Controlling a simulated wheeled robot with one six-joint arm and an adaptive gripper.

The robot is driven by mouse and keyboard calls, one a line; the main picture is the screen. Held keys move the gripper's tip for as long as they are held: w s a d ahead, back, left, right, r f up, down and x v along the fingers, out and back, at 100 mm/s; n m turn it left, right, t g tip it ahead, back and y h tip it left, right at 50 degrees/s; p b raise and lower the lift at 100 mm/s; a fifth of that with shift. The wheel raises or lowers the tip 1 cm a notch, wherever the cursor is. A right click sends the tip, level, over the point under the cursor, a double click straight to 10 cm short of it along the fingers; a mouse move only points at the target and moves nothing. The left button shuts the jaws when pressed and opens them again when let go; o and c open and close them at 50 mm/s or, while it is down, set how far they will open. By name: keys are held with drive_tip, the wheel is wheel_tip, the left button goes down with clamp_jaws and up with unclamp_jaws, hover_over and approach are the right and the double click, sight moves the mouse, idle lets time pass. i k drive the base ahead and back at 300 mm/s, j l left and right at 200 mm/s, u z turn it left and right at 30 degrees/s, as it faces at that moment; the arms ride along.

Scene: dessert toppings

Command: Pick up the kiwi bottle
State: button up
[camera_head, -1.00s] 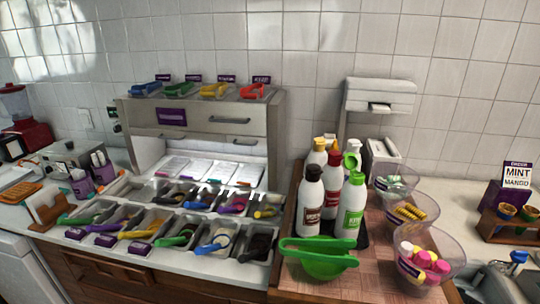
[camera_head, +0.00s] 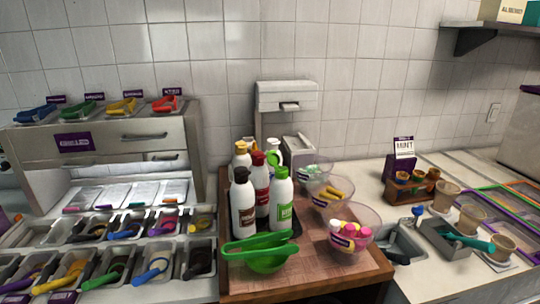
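The kiwi bottle is most likely the white bottle with a green cap and green label (camera_head: 281,205), upright at the front right of a bottle cluster on the wooden board. Its label text is too small to read. A white bottle with a brown cap (camera_head: 242,205) stands just left of it. Bottles with a red cap (camera_head: 260,180) and a yellow cap (camera_head: 240,158) stand behind, with another white bottle (camera_head: 273,158) partly hidden at the back. My gripper is not in view.
A green bowl with green tongs (camera_head: 262,256) sits in front of the bottles. Clear bowls (camera_head: 367,218) with toppings stand to their right. Topping trays (camera_head: 110,258) fill the left counter. A shelf (camera_head: 478,28) juts from the wall at upper right.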

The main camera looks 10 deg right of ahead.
sight(281, 187)
drive_tip(key=u, duration=1.7)
drive_tip(key=z, duration=1.75)
drive_tip(key=i+l+u, duration=0.1)
drive_tip(key=l+u, duration=0.2)
drive_tip(key=i+l+u, duration=0.1)
drive_tip(key=l+u, duration=0.15)
drive_tip(key=l, duration=0.3)
